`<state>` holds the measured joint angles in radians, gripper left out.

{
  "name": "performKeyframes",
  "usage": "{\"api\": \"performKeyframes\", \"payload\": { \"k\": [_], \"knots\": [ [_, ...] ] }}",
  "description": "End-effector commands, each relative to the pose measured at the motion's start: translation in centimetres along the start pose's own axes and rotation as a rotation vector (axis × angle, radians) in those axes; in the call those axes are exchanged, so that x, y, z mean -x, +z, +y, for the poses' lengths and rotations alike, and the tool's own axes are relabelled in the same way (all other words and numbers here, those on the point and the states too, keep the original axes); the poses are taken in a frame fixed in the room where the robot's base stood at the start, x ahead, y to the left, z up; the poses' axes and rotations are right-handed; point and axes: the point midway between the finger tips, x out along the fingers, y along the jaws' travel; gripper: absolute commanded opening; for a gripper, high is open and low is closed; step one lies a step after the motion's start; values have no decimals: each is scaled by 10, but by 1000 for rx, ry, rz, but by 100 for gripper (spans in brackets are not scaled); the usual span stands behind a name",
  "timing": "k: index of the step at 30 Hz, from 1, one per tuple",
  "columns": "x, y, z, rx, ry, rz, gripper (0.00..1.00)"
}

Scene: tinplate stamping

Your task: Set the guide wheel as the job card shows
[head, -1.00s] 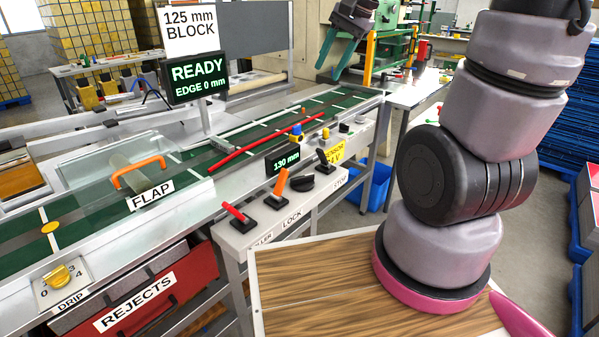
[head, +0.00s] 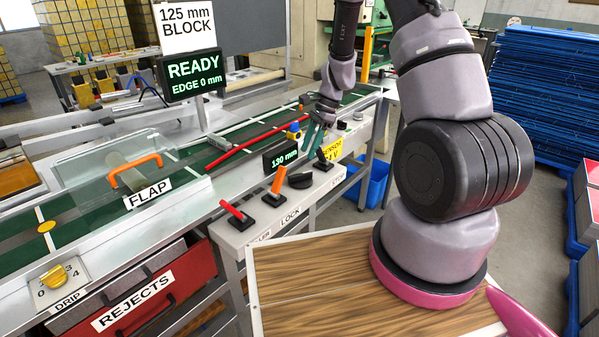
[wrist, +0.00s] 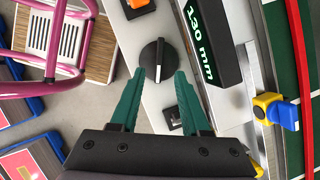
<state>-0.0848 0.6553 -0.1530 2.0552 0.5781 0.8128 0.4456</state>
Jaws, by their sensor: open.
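The job card (head: 187,31) reads 125 mm BLOCK. The small display (head: 281,158) reads 130 mm; it also shows in the wrist view (wrist: 212,45). Beside it on the light panel is a black knob (head: 300,181) with a white pointer line, probably the guide wheel; no label on it is readable. In the wrist view the knob (wrist: 157,62) lies just ahead of and between the fingertips. My gripper (wrist: 160,75) is open and empty, its teal fingers apart. In the head view my gripper (head: 309,144) hangs over the panel beside the display.
A black lever (head: 323,159) stands close to my gripper. An orange lever (head: 278,182) and a red lever (head: 234,212) stand nearer. A blue and yellow sensor (head: 293,131) and a red rail (head: 258,144) are behind. The READY screen (head: 195,79) shows EDGE 0 mm.

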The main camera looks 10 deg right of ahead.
Motion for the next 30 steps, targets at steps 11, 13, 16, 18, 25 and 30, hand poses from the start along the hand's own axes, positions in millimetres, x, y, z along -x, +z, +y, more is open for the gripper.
{"api": "performKeyframes", "payload": {
  "k": [11,13,16,18,25,30],
  "knots": [
    [-70,0,1,0,3,-1,46],
    [-78,0,1,1,3,0,46],
    [-85,0,1,2,1,-1,46],
    [-88,0,1,2,1,0,46],
    [-88,0,0,3,1,0,46],
    [-88,0,1,2,1,0,0]
  ]
}}
